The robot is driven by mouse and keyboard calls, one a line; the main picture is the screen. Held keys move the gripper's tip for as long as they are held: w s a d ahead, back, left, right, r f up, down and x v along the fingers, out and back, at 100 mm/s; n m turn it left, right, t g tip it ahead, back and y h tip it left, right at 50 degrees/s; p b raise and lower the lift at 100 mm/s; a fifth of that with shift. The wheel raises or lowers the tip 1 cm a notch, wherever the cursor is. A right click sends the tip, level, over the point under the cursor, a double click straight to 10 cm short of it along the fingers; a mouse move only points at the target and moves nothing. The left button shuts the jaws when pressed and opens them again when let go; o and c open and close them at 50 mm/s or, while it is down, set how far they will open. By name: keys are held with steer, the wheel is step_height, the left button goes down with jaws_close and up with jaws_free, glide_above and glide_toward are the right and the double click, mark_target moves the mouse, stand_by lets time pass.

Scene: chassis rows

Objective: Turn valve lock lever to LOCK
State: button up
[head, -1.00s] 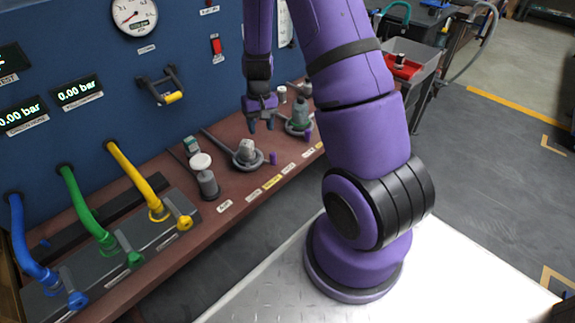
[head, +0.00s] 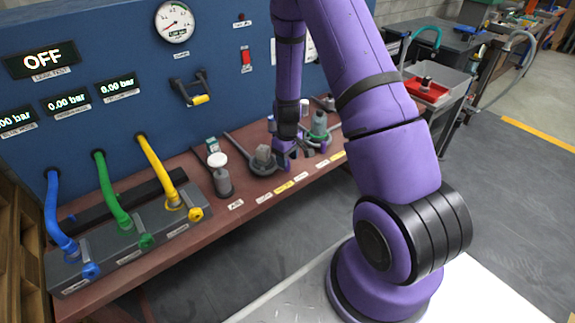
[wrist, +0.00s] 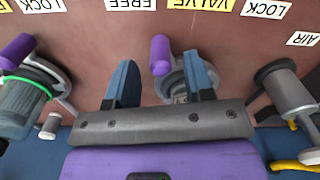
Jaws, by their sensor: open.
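The valve lock lever shows a purple knob (wrist: 160,55) in the wrist view, near the edge of the bench between the FREE label (wrist: 130,4) and the yellow VALVE label (wrist: 200,4). Its round grey base (wrist: 177,82) is partly hidden behind one finger. In the head view the dark round base with a grey block (head: 263,160) stands on the bench, and the knob is hidden by my gripper. My gripper (wrist: 159,62) is open, with one finger on each side of the knob. In the head view my gripper (head: 293,155) is just right of the base.
A grey-green lever fixture (wrist: 25,105) with another purple knob (wrist: 15,50) is at left in the wrist view. A grey cylinder post (wrist: 285,90) is at right; a white-capped post (head: 220,175) stands left of the valve. The blue panel (head: 110,40) rises behind.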

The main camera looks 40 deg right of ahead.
steer(key=shift+f, duration=1.65)
steer(key=shift+c, duration=0.3)
